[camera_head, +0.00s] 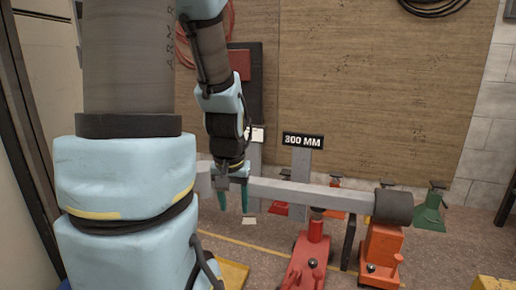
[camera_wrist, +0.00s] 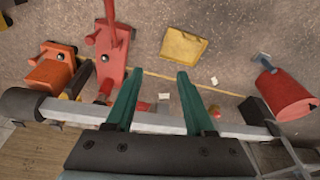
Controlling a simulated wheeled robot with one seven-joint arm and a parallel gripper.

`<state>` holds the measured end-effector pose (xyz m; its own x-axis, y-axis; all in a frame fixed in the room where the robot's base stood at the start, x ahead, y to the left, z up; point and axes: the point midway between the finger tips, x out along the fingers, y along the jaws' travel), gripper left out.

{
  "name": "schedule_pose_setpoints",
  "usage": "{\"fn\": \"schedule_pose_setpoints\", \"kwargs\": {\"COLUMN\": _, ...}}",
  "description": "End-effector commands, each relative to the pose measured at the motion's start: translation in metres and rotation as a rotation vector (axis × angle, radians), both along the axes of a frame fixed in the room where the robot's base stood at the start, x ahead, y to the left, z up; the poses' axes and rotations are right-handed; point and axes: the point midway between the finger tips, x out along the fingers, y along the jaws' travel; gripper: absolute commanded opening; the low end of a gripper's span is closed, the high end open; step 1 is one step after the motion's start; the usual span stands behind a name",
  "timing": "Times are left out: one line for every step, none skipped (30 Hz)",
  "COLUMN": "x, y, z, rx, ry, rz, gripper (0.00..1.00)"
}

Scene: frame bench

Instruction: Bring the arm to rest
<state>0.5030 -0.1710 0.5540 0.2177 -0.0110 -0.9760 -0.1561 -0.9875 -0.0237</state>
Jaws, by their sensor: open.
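My gripper (camera_head: 233,201) hangs with its green fingers pointing down at the left part of a grey beam (camera_head: 310,196). In the wrist view my gripper (camera_wrist: 159,74) shows its two green fingers spread apart, with nothing between the tips. The beam (camera_wrist: 75,112) runs across that view, partly hidden by the fingers and gripper body. I cannot tell whether the fingers touch it. My arm takes up the left of the head view and hides what lies behind it.
A dark cylinder (camera_head: 393,207) caps the beam's right end. A red stand (camera_head: 309,257) and an orange stand (camera_head: 380,250) are near the beam. A "300 MM" sign (camera_head: 303,141) rises behind it. In the wrist view a yellow plate (camera_wrist: 184,46) and red cylinder (camera_wrist: 283,96) lie on the floor.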

Motion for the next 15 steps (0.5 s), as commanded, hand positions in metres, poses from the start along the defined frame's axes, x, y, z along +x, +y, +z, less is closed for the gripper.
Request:
{"fn": "schedule_pose_setpoints", "kwargs": {"x": -0.02, "y": 0.005, "z": 0.003, "rx": -0.007, "ry": 0.033, "rz": 0.029, "gripper": 0.54}}
{"fn": "schedule_pose_setpoints", "kwargs": {"x": -0.031, "y": 0.007, "z": 0.004, "rx": -0.011, "ry": 0.054, "rz": 0.044, "gripper": 0.54}}
{"fn": "schedule_pose_setpoints", "kwargs": {"x": -0.046, "y": 0.009, "z": 0.005, "rx": -0.018, "ry": 0.082, "rz": 0.064, "gripper": 0.54}}
{"fn": "schedule_pose_setpoints", "kwargs": {"x": -0.048, "y": 0.009, "z": 0.014, "rx": -0.02, "ry": 0.089, "rz": 0.064, "gripper": 0.54}}
{"fn": "schedule_pose_setpoints", "kwargs": {"x": -0.045, "y": 0.008, "z": 0.023, "rx": -0.018, "ry": 0.086, "rz": 0.062, "gripper": 0.54}}
{"fn": "schedule_pose_setpoints", "kwargs": {"x": -0.045, "y": 0.008, "z": 0.03, "rx": -0.018, "ry": 0.086, "rz": 0.061, "gripper": 0.54}}
{"fn": "schedule_pose_setpoints", "kwargs": {"x": -0.045, "y": 0.008, "z": 0.036, "rx": -0.018, "ry": 0.085, "rz": 0.06, "gripper": 0.54}}
{"fn": "schedule_pose_setpoints", "kwargs": {"x": -0.044, "y": 0.008, "z": 0.042, "rx": -0.018, "ry": 0.085, "rz": 0.06, "gripper": 0.54}}
{"fn": "schedule_pose_setpoints", "kwargs": {"x": -0.044, "y": 0.008, "z": 0.05, "rx": -0.018, "ry": 0.085, "rz": 0.06, "gripper": 0.54}}
{"fn": "schedule_pose_setpoints", "kwargs": {"x": -0.044, "y": 0.008, "z": 0.056, "rx": -0.017, "ry": 0.084, "rz": 0.06, "gripper": 0.54}}
{"fn": "schedule_pose_setpoints", "kwargs": {"x": -0.044, "y": 0.008, "z": 0.062, "rx": -0.017, "ry": 0.084, "rz": 0.059, "gripper": 0.54}}
{"fn": "schedule_pose_setpoints", "kwargs": {"x": -0.044, "y": 0.008, "z": 0.072, "rx": -0.017, "ry": 0.084, "rz": 0.059, "gripper": 0.54}}
{"fn": "schedule_pose_setpoints", "kwargs": {"x": -0.044, "y": 0.008, "z": 0.079, "rx": -0.017, "ry": 0.084, "rz": 0.059, "gripper": 0.54}}
{"fn": "schedule_pose_setpoints", "kwargs": {"x": -0.044, "y": 0.008, "z": 0.088, "rx": -0.017, "ry": 0.083, "rz": 0.059, "gripper": 0.54}}
{"fn": "schedule_pose_setpoints", "kwargs": {"x": -0.043, "y": 0.008, "z": 0.099, "rx": -0.017, "ry": 0.083, "rz": 0.059, "gripper": 0.54}}
